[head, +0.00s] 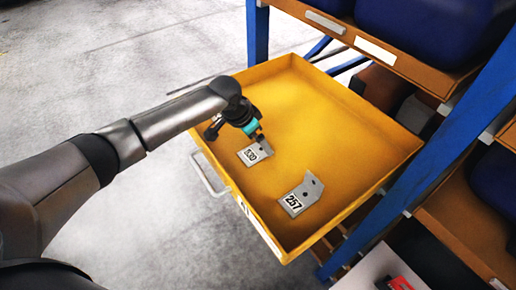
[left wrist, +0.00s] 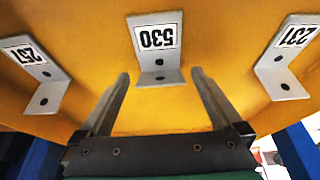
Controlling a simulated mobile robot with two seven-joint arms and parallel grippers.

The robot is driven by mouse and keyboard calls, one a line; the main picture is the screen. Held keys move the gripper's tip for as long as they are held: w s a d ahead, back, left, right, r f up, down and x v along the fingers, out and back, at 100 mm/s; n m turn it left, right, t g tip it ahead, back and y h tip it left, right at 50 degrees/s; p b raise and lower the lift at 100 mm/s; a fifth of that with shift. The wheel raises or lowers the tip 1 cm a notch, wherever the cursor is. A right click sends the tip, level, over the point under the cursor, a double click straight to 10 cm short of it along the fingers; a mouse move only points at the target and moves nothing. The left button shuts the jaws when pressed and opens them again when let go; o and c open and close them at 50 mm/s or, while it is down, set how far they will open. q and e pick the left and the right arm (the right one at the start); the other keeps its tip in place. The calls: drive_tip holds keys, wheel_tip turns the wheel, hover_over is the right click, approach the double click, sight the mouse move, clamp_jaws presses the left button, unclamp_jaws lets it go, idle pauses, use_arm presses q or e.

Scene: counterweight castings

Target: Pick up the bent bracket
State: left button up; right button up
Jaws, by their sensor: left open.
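A grey bent bracket labelled 530 (head: 252,155) lies in the yellow drawer. It also shows at the top middle of the left wrist view (left wrist: 157,55), with a hole in its lower flange. My left gripper (head: 259,138) is open above the drawer by bracket 530. Its fingers (left wrist: 160,80) point toward that bracket, with nothing held.
The yellow drawer (head: 360,122) has raised walls around the brackets and a handle (head: 210,175) on its front. A blue rack post (head: 455,130) and shelves with dark blue bins (head: 425,25) stand at the right. Most of the drawer floor is bare.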

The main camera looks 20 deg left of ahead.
use_arm(q)
drive_tip(key=shift+f, duration=0.2)
drive_tip(key=shift+c, duration=0.2)
drive_tip(key=c, duration=1.5)
drive_tip(key=shift+w, duration=0.1)
clamp_jaws()
drive_tip(key=shift+r, duration=0.15)
